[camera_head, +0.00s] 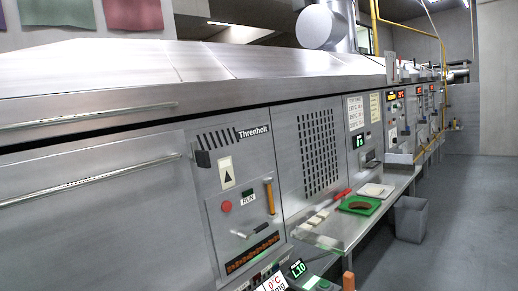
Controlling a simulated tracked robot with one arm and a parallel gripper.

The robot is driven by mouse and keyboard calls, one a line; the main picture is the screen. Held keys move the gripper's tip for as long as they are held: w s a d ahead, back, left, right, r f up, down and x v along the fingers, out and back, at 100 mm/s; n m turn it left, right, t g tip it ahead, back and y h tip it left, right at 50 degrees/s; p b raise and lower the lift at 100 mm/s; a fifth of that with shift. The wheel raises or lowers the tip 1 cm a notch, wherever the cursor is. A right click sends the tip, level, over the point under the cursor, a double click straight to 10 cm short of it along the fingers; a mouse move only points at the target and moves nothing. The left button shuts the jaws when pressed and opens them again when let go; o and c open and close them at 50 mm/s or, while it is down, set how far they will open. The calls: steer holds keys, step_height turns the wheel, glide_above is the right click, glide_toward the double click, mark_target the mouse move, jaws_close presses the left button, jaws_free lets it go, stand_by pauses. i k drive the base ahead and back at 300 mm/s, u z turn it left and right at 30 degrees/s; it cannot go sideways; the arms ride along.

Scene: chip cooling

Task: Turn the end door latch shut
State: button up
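The metal front of a long machine labelled Threnholt fills the left and middle of the view. A small dark block (203,158) sticks out at the upper left corner of its control panel, at the edge of the large left door (100,225). An upright orange handle (269,196) is on the panel's right side, and a small lever (240,234) is lower down. I cannot tell which of these, if any, is the end door latch. My gripper is not in view.
A metal shelf (335,232) along the machine carries a green tray (360,205) with a brown item, and a red-handled tool (341,193). A grey bin (411,219) stands on the floor beyond. The floor (460,220) on the right is clear.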

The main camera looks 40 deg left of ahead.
mark_target(201, 158)
steer(key=u, duration=0.25)
steer(key=i, duration=1.05)
steer(key=u, duration=1)
steer(key=i, duration=0.6)
steer(key=z, duration=0.05)
